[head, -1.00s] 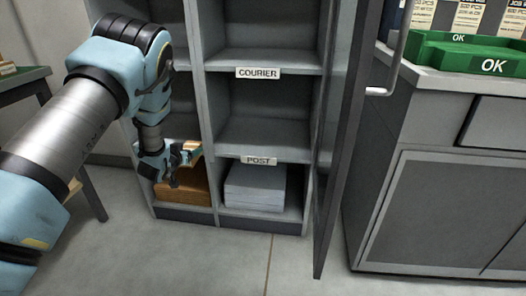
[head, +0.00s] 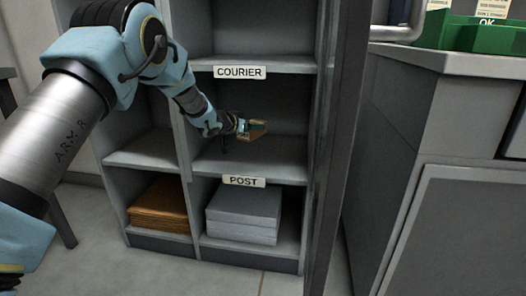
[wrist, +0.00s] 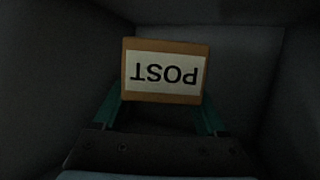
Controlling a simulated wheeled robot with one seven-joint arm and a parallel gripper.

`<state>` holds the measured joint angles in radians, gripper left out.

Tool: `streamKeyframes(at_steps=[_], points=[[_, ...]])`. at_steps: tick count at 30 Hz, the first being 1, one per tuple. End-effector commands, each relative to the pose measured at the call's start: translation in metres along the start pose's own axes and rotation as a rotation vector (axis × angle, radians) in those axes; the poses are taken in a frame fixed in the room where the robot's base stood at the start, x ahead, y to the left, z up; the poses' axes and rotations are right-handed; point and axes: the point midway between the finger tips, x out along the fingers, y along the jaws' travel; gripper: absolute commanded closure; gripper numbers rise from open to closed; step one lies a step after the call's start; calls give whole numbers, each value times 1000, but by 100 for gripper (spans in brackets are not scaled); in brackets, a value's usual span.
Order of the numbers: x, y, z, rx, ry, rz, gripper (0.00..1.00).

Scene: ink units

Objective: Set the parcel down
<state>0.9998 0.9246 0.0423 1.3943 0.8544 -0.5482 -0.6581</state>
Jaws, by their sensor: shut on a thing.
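The parcel (head: 257,130) is a small brown box. In the wrist view the parcel (wrist: 164,45) carries a white label reading POST, upside down in the picture. My gripper (head: 244,127) is shut on the parcel and holds it inside the right-hand cubby between the COURIER label (head: 240,72) above and the POST label (head: 244,181) below. The parcel appears to be above the cubby floor (head: 250,164), with no clear contact. In the wrist view the green fingers of my gripper (wrist: 162,98) flank the box.
Grey stacked boxes (head: 243,213) fill much of the cubby below; brown envelopes (head: 160,205) lie in the lower left one. An open cabinet door (head: 340,150) stands to the right of the cubbies. A grey counter (head: 455,60) with a green OK bin (head: 490,36) is further right.

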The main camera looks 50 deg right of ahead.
Motion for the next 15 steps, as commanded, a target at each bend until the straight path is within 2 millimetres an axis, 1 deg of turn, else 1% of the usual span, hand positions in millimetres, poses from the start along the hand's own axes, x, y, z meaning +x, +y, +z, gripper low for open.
streamKeyframes(at_steps=[2, 4, 10, 15], points=[[2, 0, 5, 0, 0, 0, 95], [5, 0, 14, 0, -2, 1, 95], [18, 0, 50, 0, -2, 1, 95], [24, 0, 64, 0, 0, 1, 95]])
